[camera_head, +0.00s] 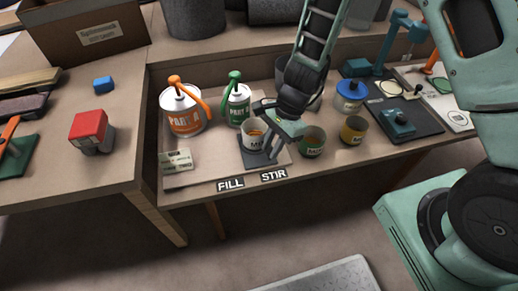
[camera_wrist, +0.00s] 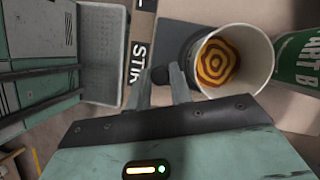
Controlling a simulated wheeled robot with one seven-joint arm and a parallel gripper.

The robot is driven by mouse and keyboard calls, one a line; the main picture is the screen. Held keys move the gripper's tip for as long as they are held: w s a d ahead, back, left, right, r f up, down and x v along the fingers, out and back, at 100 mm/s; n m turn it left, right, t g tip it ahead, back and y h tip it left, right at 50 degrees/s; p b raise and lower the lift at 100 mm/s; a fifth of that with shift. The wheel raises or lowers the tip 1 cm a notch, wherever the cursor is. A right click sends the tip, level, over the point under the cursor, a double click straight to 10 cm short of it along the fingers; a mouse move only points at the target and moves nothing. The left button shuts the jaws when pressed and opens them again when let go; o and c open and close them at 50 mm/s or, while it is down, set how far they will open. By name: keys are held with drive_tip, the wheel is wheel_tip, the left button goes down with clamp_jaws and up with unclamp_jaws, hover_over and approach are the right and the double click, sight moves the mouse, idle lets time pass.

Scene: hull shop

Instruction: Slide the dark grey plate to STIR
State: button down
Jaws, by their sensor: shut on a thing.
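The dark grey plate (camera_head: 247,158) lies on the bench, with a white cup (camera_head: 252,134) standing on it. In the head view its front edge is a little left of the STIR label (camera_head: 273,175) and right of the FILL label (camera_head: 230,184). My gripper (camera_head: 272,154) reaches down at the plate's right front side, and its arm hides part of the plate. The cup (camera_wrist: 262,80) shows orange and brown rings inside.
Can PART A (camera_head: 184,112) and can PART B (camera_head: 238,106) stand behind and left of the plate. A green pot (camera_head: 312,144) and a yellow pot (camera_head: 354,131) stand close on the right. The bench's front edge is near the labels.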

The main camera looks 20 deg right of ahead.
drive_tip(key=shift+d, duration=1.65)
drive_tip(key=c, duration=1.5)
unclamp_jaws()
drive_tip(key=shift+d, duration=0.1)
drive_tip(key=shift+c, duration=0.2)
drive_tip(key=shift+r, duration=0.4)
drive_tip(key=p+v, duration=0.4)
drive_tip(key=v, duration=1.2)
drive_tip(key=shift+d+r, duration=0.2)
drive_tip(key=shift+r, duration=0.1)
